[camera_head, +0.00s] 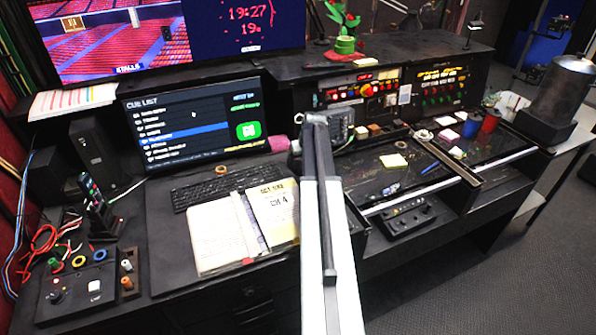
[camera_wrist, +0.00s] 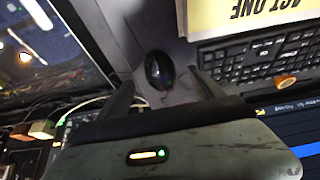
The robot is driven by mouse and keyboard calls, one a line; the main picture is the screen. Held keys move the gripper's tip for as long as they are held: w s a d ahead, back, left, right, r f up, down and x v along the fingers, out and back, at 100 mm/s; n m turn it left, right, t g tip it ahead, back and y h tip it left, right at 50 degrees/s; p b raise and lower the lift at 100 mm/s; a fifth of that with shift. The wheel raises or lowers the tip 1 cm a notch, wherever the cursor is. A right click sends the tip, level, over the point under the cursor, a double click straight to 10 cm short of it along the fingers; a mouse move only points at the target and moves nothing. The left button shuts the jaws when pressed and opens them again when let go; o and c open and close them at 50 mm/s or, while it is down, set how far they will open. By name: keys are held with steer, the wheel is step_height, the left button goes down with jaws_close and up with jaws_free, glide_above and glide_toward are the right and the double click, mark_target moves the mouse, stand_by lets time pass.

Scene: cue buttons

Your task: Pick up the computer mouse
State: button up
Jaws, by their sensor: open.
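The computer mouse (camera_wrist: 158,70) is dark, rounded and glossy. It lies on a grey surface in the upper middle of the wrist view. My gripper (camera_wrist: 161,78) is open, with one dark finger on each side of the mouse's place in that view. Nothing is held, and a gap shows between the mouse and each finger. How far the fingertips are above the mouse is hard to tell. In the head view I cannot make out the mouse, and my arm covers the middle of the desk. The fingers are not clear there.
A black keyboard (camera_head: 220,187) and an open binder with a yellow page (camera_head: 272,212) lie left of my arm; the keyboard also shows in the wrist view (camera_wrist: 240,62). A cue-list monitor (camera_head: 190,125) stands behind. Control panels (camera_head: 405,215) lie to the right.

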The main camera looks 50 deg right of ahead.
mark_target(300, 166)
steer(key=b+x, duration=0.2)
steer(key=x, duration=0.2)
steer(key=shift+s+f+b, duration=0.1)
steer(key=shift+f+b, duration=0.05)
steer(key=shift+b, duration=0.25)
steer(key=c, duration=0.9)
steer(key=shift+r, duration=0.25)
steer(key=shift+r+p, duration=0.55)
steer(key=shift+p, duration=0.25)
step_height(300, 166, up, 3)
steer(key=p, duration=0.3)
steer(key=shift+r, duration=0.15)
steer(key=s+a, duration=0.2)
steer(key=s, duration=0.2)
steer(key=s+a, duration=0.3)
steer(key=s, duration=0.2)
steer(key=s+a, duration=0.2)
steer(key=s, duration=0.3)
steer(key=shift+a+r+p, duration=0.25)
steer(key=shift+a+p, duration=0.15)
steer(key=shift+w+d+f+b, duration=0.75)
steer(key=shift+w+d, duration=0.55)
steer(key=shift+w, duration=1.05)
steer(key=shift+w+d+f+b, duration=0.8)
steer(key=shift+w+d, duration=0.5)
steer(key=shift+w, duration=1)
steer(key=shift+w+d+f+b, duration=0.75)
steer(key=shift+w+d, duration=0.55)
steer(key=shift+w, duration=1.05)
